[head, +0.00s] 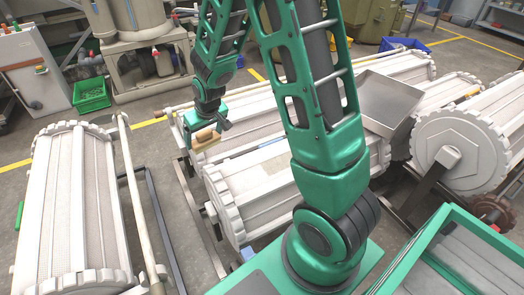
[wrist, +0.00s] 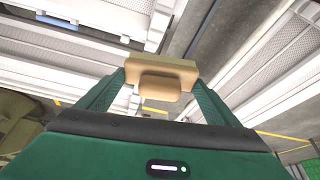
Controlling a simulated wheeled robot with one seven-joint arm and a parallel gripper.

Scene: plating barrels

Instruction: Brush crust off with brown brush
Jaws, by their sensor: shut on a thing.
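My gripper (head: 207,128) is shut on a brown brush (head: 205,138), over the far left part of the middle plating barrel (head: 250,180). In the wrist view the brush (wrist: 160,84) is a tan block with a rounded part, held between the two green fingers. I cannot tell whether the brush touches the barrel. The barrel is pale, with slatted panels and toothed end rings, and my arm hides part of it.
Another pale barrel (head: 75,210) lies at the left, and one (head: 465,150) at the right. A grey metal tray (head: 388,100) sits behind my arm. A green-rimmed bin (head: 440,225) stands at the near right. A green crate (head: 91,95) is on the floor at the back left.

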